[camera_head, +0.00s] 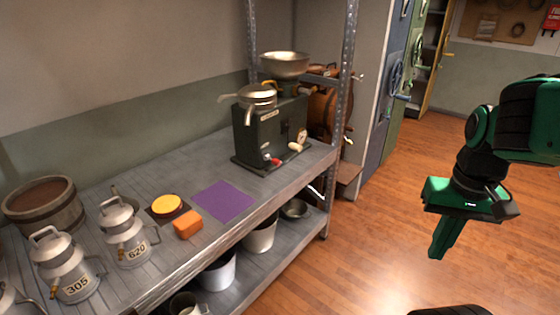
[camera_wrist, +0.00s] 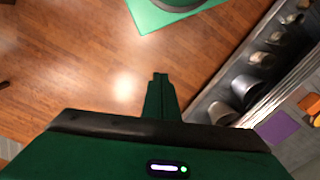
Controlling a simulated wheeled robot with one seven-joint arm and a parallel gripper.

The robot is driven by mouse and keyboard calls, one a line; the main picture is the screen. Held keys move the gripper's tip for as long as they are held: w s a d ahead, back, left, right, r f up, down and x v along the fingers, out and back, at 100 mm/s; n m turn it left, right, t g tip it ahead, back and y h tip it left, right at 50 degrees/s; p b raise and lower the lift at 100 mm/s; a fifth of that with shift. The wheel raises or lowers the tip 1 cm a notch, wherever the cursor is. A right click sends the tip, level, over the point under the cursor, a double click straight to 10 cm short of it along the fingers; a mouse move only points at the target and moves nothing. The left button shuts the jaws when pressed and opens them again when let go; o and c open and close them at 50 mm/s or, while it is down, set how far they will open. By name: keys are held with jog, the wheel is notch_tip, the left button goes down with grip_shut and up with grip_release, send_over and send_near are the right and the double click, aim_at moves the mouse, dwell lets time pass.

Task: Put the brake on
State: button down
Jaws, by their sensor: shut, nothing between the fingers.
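A dark green machine (camera_head: 255,140) stands on the grey metal shelf in the head view. It has a wide metal bowl (camera_head: 285,66) and a spouted metal top (camera_head: 257,95). Low on its front are a red knob (camera_head: 274,161) and a cream-coloured handle end (camera_head: 295,147). A round dial (camera_head: 302,136) is on its right side. I cannot tell which part is the brake. My gripper (camera_head: 437,254) is shut and empty, pointing down over the wooden floor, well to the right of the machine and apart from it. In the wrist view, its fingers (camera_wrist: 158,76) are together.
The shelf (camera_head: 165,255) holds milk cans (camera_head: 125,235), a wooden tub (camera_head: 45,206), an orange block (camera_head: 188,225), a yellow disc (camera_head: 167,204) and a purple mat (camera_head: 224,200). Pots (camera_head: 262,234) stand below. A metal post (camera_head: 340,120) rises beside the machine. Open floor lies right.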

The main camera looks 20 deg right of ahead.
jog(key=w+f+n+t, duration=0.1)
jog(key=w+n, duration=0.3)
jog(key=w, duration=0.6)
jog(key=n+t+y, duration=0.9)
jog(key=n+t, duration=0.2)
jog(key=t, duration=0.1)
send_over(273, 160)
jog(key=f+v, duration=0.1)
jog(key=v, duration=0.3)
notch_tip(273, 160, down, 9)
jog(key=shift+w+d+f, duration=0.1)
jog(key=shift+d+f, duration=0.05)
jog(key=shift+f, duration=0.8)
jog(key=shift+d+f, duration=0.1)
jog(key=shift+f, duration=0.85)
jog(key=shift+f, duration=0.1)
